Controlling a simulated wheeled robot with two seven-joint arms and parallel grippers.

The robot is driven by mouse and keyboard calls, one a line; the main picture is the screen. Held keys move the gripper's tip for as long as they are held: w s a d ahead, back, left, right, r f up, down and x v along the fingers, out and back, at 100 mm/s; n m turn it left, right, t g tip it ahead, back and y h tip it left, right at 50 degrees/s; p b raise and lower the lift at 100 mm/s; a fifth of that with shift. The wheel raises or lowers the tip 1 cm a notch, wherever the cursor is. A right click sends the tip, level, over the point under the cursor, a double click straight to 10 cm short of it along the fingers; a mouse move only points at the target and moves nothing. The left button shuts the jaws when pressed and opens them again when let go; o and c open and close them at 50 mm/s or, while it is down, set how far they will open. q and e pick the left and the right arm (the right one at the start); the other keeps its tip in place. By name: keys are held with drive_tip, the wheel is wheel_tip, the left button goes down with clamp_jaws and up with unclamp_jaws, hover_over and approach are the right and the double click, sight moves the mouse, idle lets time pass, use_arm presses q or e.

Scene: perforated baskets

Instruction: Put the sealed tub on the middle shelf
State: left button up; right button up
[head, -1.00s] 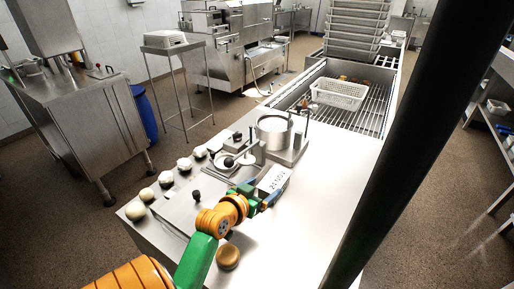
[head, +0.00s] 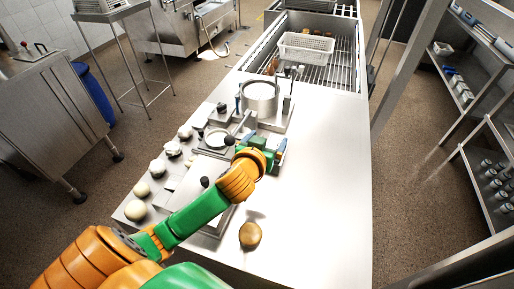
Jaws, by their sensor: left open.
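My left gripper (head: 272,150) reaches over the steel worktable, beside the machine with the round metal pot (head: 260,95). It is open, and I see nothing held; its fingertips are partly hidden by the wrist. I cannot pick out a sealed tub with certainty. A metal shelf rack (head: 480,105) stands at the right, with several levels. A white container (head: 443,48) sits on one of its levels, near several small pale boxes (head: 461,90). My right gripper is not in view.
A round brown bun-like object (head: 250,234) lies on the worktable (head: 320,190), whose right half is clear. Several pale dough balls (head: 142,188) line its left edge. A white perforated basket (head: 306,47) sits on the grate behind. Open floor (head: 410,140) separates table and rack.

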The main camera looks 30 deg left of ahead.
use_arm(q)
drive_tip(key=b, duration=0.2)
approach(276, 148)
drive_tip(key=shift+w+f, duration=1)
drive_tip(key=shift+f, duration=0.15)
drive_tip(key=x, duration=0.6)
drive_tip(key=shift+w+a+r, duration=0.1)
drive_tip(key=shift+w+a, duration=0.25)
drive_tip(key=shift+a, duration=0.1)
drive_tip(key=shift+w, duration=0.45)
drive_tip(key=shift+s, duration=0.1)
drive_tip(key=shift+c, duration=0.7)
drive_tip(key=c, duration=0.3)
clamp_jaws()
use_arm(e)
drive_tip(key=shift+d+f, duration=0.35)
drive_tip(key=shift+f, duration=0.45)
